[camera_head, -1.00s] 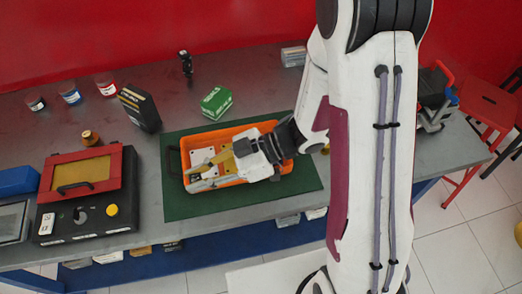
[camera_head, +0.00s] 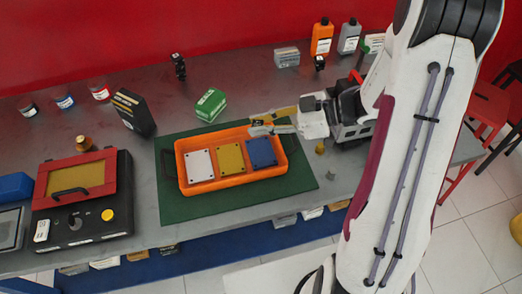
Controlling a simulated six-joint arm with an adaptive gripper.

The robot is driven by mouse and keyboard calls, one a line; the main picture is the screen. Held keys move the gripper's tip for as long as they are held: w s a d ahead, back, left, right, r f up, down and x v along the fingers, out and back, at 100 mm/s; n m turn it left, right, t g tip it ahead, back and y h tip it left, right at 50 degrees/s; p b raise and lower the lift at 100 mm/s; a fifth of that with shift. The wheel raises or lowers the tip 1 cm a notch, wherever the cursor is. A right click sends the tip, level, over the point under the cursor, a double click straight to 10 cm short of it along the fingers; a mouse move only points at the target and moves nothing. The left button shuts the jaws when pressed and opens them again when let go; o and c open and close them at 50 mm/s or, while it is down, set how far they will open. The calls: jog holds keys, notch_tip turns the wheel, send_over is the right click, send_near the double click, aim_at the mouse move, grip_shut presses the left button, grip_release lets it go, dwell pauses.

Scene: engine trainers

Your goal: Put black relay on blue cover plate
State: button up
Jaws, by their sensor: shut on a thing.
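The blue cover plate (camera_head: 262,153) lies at the right end of the orange tray (camera_head: 240,179), beside a yellow plate (camera_head: 230,160) and a white plate (camera_head: 199,166). No relay shows on the blue plate. My gripper (camera_head: 252,125) comes in from the right, with its tips at the tray's back edge, just behind the blue plate in the picture. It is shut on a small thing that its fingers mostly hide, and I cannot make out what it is. A small black object (camera_head: 179,66) stands at the back of the table. I cannot tell whether it is a relay.
The tray sits on a green mat (camera_head: 180,208). A green box (camera_head: 211,105) and a black box (camera_head: 133,112) stand behind it. A black case with a red frame (camera_head: 82,225) is at left. A small brass part (camera_head: 320,148) is to the right.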

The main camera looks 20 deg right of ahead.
jog(key=shift+w+d+r, duration=0.4)
jog(key=shift+d, duration=0.15)
jog(key=shift+f, duration=0.1)
send_over(264, 152)
jog(key=shift+f, duration=2.85)
jog(key=shift+f, duration=2.1)
jog(key=shift+f, duration=0.15)
jog(key=o, duration=1)
